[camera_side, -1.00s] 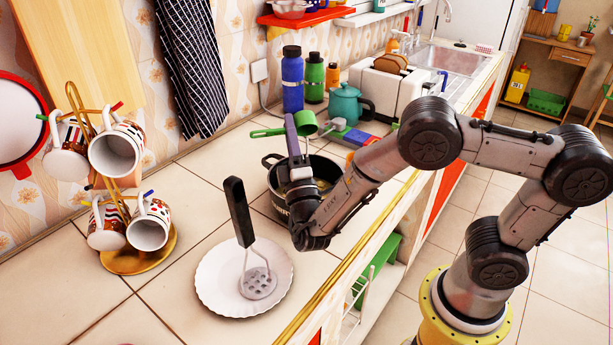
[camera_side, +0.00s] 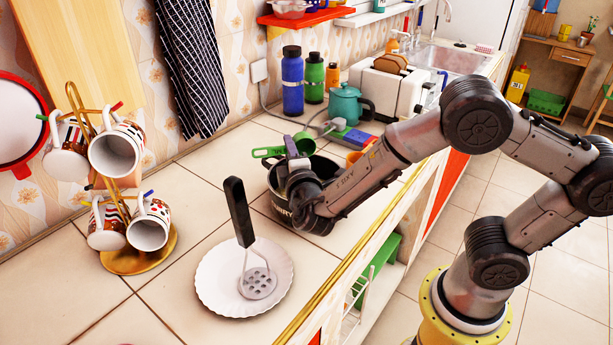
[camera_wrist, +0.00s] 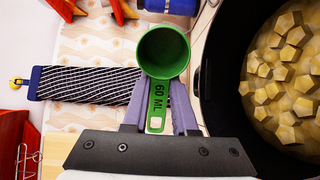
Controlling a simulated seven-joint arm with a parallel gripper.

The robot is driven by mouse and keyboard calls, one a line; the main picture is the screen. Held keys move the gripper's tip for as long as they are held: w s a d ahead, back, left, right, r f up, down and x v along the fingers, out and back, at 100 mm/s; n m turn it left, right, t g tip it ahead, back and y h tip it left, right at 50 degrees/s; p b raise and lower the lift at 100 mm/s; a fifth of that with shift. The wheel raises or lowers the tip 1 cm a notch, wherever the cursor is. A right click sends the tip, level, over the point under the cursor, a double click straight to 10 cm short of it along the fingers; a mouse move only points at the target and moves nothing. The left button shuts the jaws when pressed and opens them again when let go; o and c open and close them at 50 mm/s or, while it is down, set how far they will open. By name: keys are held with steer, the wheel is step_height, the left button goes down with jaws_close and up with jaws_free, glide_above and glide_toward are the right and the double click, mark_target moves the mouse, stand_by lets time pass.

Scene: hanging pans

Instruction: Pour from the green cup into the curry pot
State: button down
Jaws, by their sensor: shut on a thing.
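The green cup (camera_side: 304,143) is a small measuring cup with a flat handle. My gripper (camera_side: 291,150) is shut on that handle; the wrist view shows the handle, marked 60 ML, between my fingers (camera_wrist: 159,112). In the wrist view the mouth of the cup (camera_wrist: 164,52) faces the camera, and I see no contents in it. The black curry pot (camera_side: 274,181) stands on the counter below my gripper, partly hidden by it. In the wrist view the pot's dark wall (camera_wrist: 221,82) is right of the cup, with yellowish chunks in brown sauce (camera_wrist: 283,75) inside.
A white plate (camera_side: 213,278) with a black-handled masher (camera_side: 240,212) lies in front left of the pot. A mug rack (camera_side: 135,262) stands at left. Behind the pot are a teal kettle (camera_side: 344,104), a toaster (camera_side: 381,90) and bottles (camera_side: 292,80). Bare tiles lie left of the pot.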

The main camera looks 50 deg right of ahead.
steer(key=shift+w+d+f+g+y, duration=0.15)
steer(key=shift+d+f+g+y, duration=0.05)
steer(key=shift+f+g+y, duration=0.45)
steer(key=shift+w+d+r+g+y, duration=0.15)
steer(key=shift+w+d+g+y, duration=0.7)
steer(key=shift+g+y, duration=0.55)
steer(key=shift+w+d+r+g+y, duration=0.1)
steer(key=shift+w+d+g+y, duration=0.75)
steer(key=shift+g, duration=0.85)
steer(key=shift+w+d+r+g+y, duration=0.15)
steer(key=shift+w+d+g+y, duration=0.4)
steer(key=shift+w+g+y, duration=0.7)
steer(key=shift+w+d+f+g+y, duration=0.5)
steer(key=shift+d+f+g+y, duration=0.1)
steer(key=shift+g+y, duration=0.25)
steer(key=shift+w+d+f+g+y, duration=0.5)
steer(key=shift+f+g+y, duration=0.15)
steer(key=shift+g, duration=0.3)
